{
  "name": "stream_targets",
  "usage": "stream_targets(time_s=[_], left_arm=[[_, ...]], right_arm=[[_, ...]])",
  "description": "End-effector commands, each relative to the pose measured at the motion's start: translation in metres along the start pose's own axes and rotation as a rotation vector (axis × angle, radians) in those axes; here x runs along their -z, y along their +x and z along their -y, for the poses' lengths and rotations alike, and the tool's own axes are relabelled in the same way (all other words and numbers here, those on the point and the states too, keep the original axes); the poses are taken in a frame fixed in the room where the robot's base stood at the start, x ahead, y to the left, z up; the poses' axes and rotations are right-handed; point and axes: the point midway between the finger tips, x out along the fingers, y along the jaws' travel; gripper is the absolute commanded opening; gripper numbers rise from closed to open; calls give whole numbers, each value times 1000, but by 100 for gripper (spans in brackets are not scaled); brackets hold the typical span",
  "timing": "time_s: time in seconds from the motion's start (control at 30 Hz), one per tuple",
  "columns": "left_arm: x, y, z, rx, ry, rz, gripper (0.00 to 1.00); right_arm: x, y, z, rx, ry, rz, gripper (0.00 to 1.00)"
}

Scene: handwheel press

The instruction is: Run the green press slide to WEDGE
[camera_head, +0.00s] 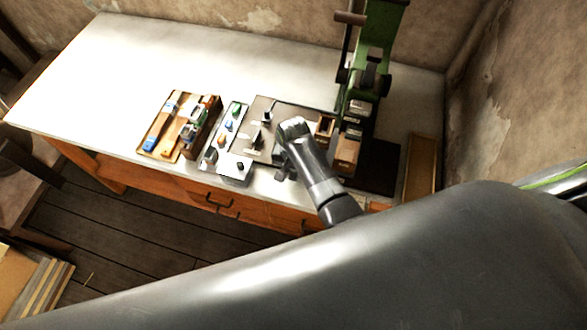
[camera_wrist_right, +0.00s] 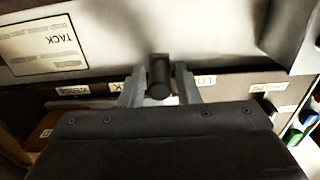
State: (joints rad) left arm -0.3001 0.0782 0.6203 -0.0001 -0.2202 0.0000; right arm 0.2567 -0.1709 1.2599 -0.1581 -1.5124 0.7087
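The green press (camera_head: 375,50) stands at the back right of the bench, with a dark slide part and blocks below it. My right arm (camera_head: 318,178) reaches over the dark panel (camera_head: 262,112) left of the press; its fingertips are hidden in the head view. In the right wrist view, my right gripper (camera_wrist_right: 160,90) has its two fingers apart, one each side of a dark round knob (camera_wrist_right: 160,77). Thin gaps show beside the knob, so I see no firm grip. My left gripper is out of view.
A grey button box (camera_head: 226,138) with coloured knobs stands left of the panel. Further left is a wooden tray (camera_head: 160,148) with tools. Small wooden blocks (camera_head: 347,150) sit right of my arm. The bench's left part is bare.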

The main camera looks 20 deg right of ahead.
Motion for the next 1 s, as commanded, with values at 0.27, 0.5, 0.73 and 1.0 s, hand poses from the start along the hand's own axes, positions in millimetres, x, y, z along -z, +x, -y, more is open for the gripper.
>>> stream_targets(time_s=[0.27,0.5,0.73,1.0], left_arm=[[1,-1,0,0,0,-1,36],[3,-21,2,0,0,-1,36],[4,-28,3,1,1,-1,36],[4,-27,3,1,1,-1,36]], right_arm=[[0,0,-1,0,0,0,6],[0,-4,-24,-4,2,1,6],[0,-1,-52,-3,2,0,6],[0,0,-79,-2,1,-1,6]])
